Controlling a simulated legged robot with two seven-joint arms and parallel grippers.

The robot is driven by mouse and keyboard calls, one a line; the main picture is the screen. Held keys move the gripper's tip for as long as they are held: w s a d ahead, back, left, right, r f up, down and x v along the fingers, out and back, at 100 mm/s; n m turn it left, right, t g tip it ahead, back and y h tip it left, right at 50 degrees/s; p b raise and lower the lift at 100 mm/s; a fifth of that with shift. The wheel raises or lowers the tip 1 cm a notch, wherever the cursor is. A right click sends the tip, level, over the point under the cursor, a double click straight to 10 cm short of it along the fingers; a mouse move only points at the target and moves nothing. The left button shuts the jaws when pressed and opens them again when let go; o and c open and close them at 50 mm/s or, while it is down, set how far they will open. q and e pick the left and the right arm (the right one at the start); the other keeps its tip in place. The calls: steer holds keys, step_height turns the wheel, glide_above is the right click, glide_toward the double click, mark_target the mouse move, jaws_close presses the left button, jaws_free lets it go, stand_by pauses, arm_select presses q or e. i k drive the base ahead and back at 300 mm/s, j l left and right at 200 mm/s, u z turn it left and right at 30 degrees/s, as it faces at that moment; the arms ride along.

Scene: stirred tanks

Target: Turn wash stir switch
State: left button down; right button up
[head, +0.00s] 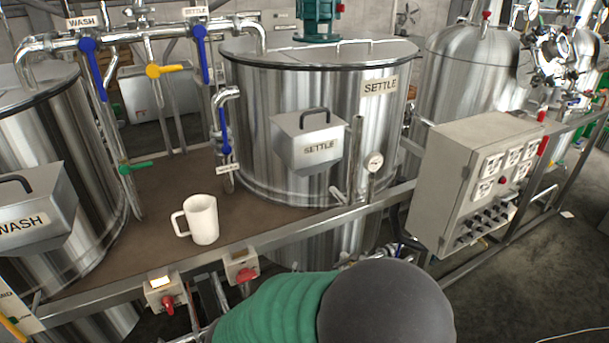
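Two small switch boxes with red knobs are fixed to the front rail at the lower left. The left switch box (163,290) has a bright yellowish panel above its red knob (168,304). The right switch box (241,266) has a paler panel and a red knob (246,275). I cannot read a label on either, so I cannot tell which is the wash stir switch. The wash tank (40,160) stands at the left, with a WASH sign on its hopper. Neither gripper can be made out. A green ribbed sleeve and dark grey dome cover the bottom middle.
A white mug (201,219) stands on the brown platform (150,232) behind the switches. The settle tank (250,130) is in the middle. A grey control panel (470,180) is at the right. Blue, yellow and green valve handles are on the pipes at the upper left.

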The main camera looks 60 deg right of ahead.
mark_target(469, 223)
steer(key=z, duration=3.05)
